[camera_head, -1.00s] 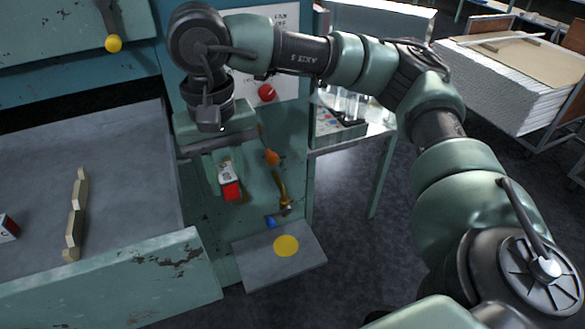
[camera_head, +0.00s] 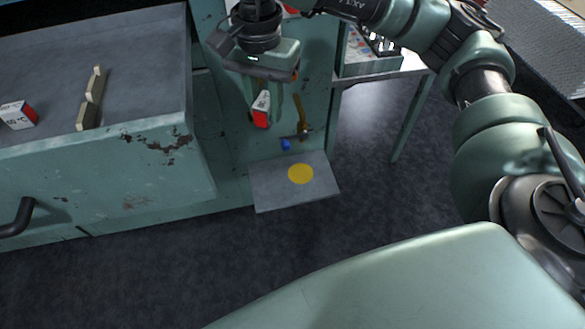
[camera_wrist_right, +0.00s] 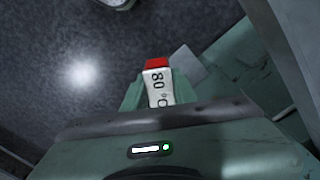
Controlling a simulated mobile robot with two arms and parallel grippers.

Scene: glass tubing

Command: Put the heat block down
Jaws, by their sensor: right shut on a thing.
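A white heat block with a red end (camera_head: 261,113) is between the fingers of my right gripper (camera_head: 268,98), which is shut on it. In the right wrist view the block (camera_wrist_right: 158,84) shows "80" on its white face, with its red end pointing away from the gripper. The gripper and block appear up and left of a grey plate (camera_head: 268,190) that carries a yellow disc (camera_head: 301,174). The block is apart from the plate. My left gripper is out of view.
A bench (camera_head: 140,62) at the left holds another red and white block (camera_head: 19,115) and a pale notched piece (camera_head: 92,98). A blue item (camera_head: 286,144) and a brass-coloured fitting (camera_head: 301,120) are on the green panel above the plate. Dark floor is open in front.

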